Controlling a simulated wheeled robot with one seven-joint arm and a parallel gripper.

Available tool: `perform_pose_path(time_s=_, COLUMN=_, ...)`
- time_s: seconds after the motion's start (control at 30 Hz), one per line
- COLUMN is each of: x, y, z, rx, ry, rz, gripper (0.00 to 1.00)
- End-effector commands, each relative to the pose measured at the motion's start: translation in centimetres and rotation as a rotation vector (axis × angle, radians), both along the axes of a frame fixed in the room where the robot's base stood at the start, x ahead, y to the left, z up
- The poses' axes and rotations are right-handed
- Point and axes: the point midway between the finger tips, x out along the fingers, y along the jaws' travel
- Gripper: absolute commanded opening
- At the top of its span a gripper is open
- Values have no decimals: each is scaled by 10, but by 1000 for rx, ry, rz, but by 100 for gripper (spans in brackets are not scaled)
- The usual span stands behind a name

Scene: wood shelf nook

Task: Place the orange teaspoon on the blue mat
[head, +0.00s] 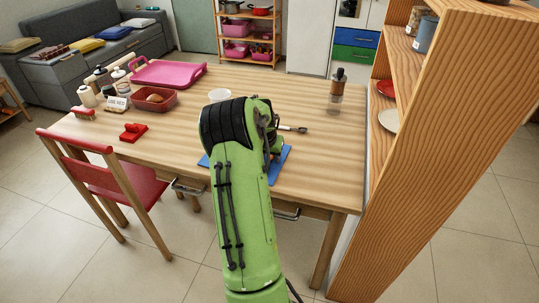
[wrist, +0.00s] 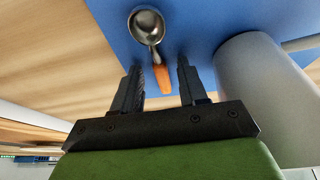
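The orange teaspoon shows in the wrist view, with a shiny metal bowl and an orange handle (wrist: 164,76).
A grey cylindrical object (wrist: 262,95) stands close to the right finger. The wooden table (head: 325,165) also holds a white bowl (head: 219,95), a dark bottle (head: 338,77), a red basket (head: 153,99) and a pink tray (head: 172,72). A wooden shelf (head: 430,130) borders the right side.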

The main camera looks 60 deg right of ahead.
Motion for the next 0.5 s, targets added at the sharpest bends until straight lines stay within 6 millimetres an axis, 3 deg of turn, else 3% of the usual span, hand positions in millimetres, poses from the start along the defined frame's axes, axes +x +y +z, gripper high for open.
perform_pose_path(time_s=0.2, x=0, y=2, z=12, rx=-2, ry=-1, rz=0, gripper=42)
perform_pose_path(time_s=0.5, x=-4, y=32, z=86, rx=-2, ry=-2, rz=2, gripper=42)
